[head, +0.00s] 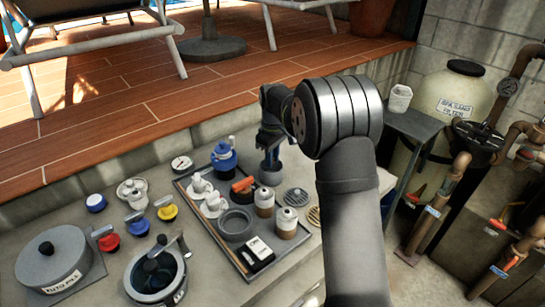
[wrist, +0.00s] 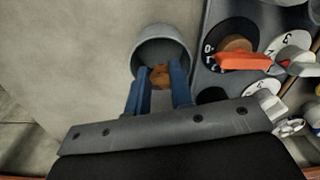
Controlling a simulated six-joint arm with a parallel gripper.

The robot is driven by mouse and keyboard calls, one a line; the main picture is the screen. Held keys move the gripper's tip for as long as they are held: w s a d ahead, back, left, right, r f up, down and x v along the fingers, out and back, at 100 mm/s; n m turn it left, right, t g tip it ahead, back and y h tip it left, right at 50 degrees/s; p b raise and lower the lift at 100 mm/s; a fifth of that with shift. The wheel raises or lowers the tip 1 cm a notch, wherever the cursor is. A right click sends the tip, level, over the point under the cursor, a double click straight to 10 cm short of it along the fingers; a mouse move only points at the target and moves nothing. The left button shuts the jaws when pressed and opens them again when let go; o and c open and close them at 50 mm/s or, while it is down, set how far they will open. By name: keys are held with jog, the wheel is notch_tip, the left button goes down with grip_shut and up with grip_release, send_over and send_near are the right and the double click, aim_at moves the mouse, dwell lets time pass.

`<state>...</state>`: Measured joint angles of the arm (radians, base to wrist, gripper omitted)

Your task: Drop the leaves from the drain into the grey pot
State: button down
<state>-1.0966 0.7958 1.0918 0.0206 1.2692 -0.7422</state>
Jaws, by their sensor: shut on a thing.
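My gripper (wrist: 161,80) is shut on a small clump of brown-orange leaves (wrist: 160,75), held between its two blue fingers. The grey pot (wrist: 152,38) is just past the fingertips in the wrist view, and the leaves show against its opening. I cannot tell how far inside the rim they are. In the head view the grey pot (head: 271,177) stands below the end of my arm, beside the dark tray, and the leaves are hidden. Two round slotted grates, one grey (head: 296,197) and one tan (head: 314,216), lie right of the pot; I cannot tell which is the drain.
In the wrist view the orange handle (wrist: 243,62) is close right of the pot. Bare ledge (wrist: 75,60) lies left.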

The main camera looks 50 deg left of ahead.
dwell(0.3)
jog(key=c, duration=1.2)
grip_release()
jog(key=shift+r, duration=3.5)
jog(key=shift+f, duration=0.1)
jog(key=shift+f, duration=3.45)
jog(key=shift+r, duration=0.1)
